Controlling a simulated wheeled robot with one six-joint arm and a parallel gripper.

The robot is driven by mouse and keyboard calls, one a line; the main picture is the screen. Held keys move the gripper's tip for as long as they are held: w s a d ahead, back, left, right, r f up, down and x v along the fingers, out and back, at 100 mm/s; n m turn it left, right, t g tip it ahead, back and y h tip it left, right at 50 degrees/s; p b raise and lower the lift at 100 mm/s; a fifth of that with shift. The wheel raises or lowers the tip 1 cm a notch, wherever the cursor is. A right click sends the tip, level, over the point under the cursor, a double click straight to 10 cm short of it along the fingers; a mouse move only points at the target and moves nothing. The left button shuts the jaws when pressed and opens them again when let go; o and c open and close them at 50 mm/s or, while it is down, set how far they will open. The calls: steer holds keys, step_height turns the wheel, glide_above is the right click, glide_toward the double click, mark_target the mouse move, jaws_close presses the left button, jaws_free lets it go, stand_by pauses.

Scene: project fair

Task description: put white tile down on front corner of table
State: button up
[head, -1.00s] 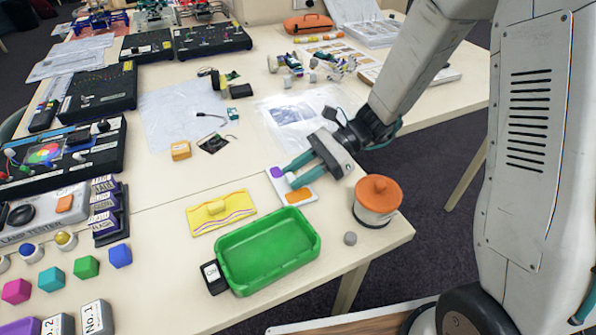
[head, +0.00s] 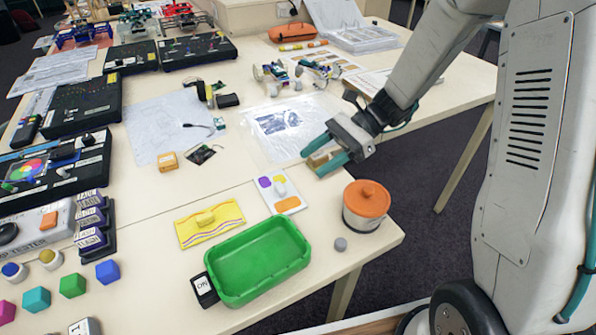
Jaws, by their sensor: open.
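The white tile (head: 268,196) lies flat on the table (head: 155,225), with purple, yellow and orange patches and a small pale knob on top. It sits behind the green tray and left of the orange-lidded pot, back from the table's front right corner. My gripper (head: 317,160) has teal fingers and is open, up and to the right of the tile, apart from it. A small tan block (head: 318,160) shows between or behind the fingers; I cannot tell whether they touch it.
The green tray (head: 219,283) and orange-lidded pot (head: 366,205) stand near the front edge, with a small grey knob (head: 341,244) between them. A yellow striped piece (head: 210,222) lies left of the tile. Bare table shows around the pot at the corner.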

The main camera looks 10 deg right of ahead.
steer(key=shift+v, duration=1.75)
steer(key=s+r+n+h, duration=0.2)
steer(key=s, duration=0.1)
steer(key=s+r+n+h, duration=0.2)
steer(key=s+r, duration=0.1)
steer(key=s, duration=0.1)
steer(key=s+d+r+n+h, duration=0.1)
steer(key=s+r+n+h, duration=0.1)
steer(key=s+n, duration=0.1)
steer(key=shift+s+d+r, duration=0.1)
steer(key=shift+s+r, duration=0.2)
steer(key=shift+s, duration=0.15)
steer(key=s+d+r+n+t+h, duration=0.4)
steer(key=s+d+n+h, duration=0.3)
steer(key=s, duration=0.4)
steer(key=shift+n+t, duration=0.4)
steer(key=shift+t, duration=0.2)
